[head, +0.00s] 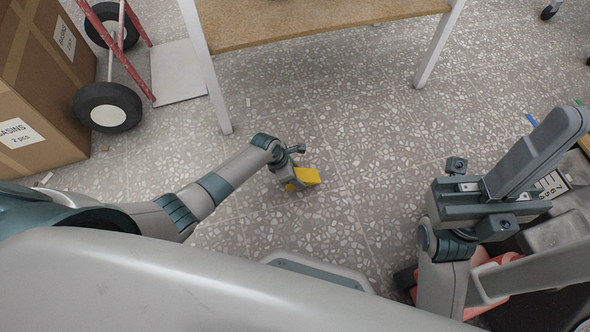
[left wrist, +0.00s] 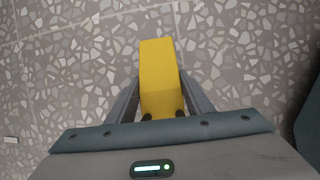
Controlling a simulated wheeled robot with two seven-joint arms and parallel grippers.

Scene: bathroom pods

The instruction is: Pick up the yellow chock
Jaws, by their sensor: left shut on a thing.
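The yellow chock (head: 307,176) is down at floor level, a little left of the middle of the head view. My left gripper (head: 288,176) reaches down to it and is shut on it. In the left wrist view the chock (left wrist: 160,75) stands between the two fingers (left wrist: 160,105), its far end sticking out past them. Its near end is hidden by the gripper body. I cannot tell whether it touches the floor. My right gripper (head: 485,205) is at the right of the head view, away from the chock; its finger opening is unclear.
A wooden-topped table (head: 310,22) with white legs stands ahead. A red hand truck (head: 118,50) with black wheels and a cardboard box (head: 40,75) stand at the left. Dark and red items lie under my right arm. The speckled floor (head: 370,130) around the chock is clear.

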